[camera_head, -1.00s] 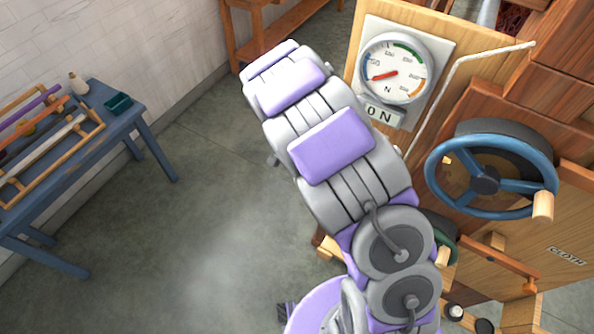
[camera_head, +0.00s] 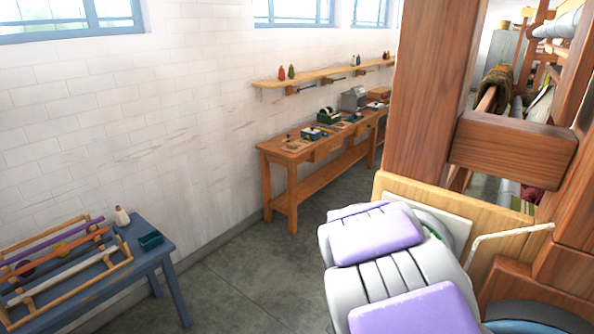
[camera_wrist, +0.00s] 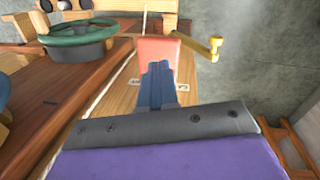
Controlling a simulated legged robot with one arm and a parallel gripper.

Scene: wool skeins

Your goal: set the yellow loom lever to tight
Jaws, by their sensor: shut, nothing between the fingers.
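The yellow lever (camera_wrist: 214,48) shows in the wrist view at the upper right. Its bar runs from beside a reddish block (camera_wrist: 158,50) out to an upright yellow grip over the floor. My gripper (camera_wrist: 159,66) has its dark blue fingers together and empty. In the picture the fingertips overlap the reddish block, left of and below the lever; I cannot tell if they touch the block. They do not appear to touch the lever. A white label (camera_wrist: 181,87) on the wooden panel is partly hidden by the fingers, and its text is unreadable. The head view does not show the gripper or lever.
A green handwheel (camera_wrist: 82,32) stands left of the gripper. The loom's wooden frame (camera_head: 432,95) fills the right of the head view. A blue table (camera_head: 168,262) with a rack and a wooden bench (camera_head: 292,190) stand left, with open floor (camera_head: 245,290) between.

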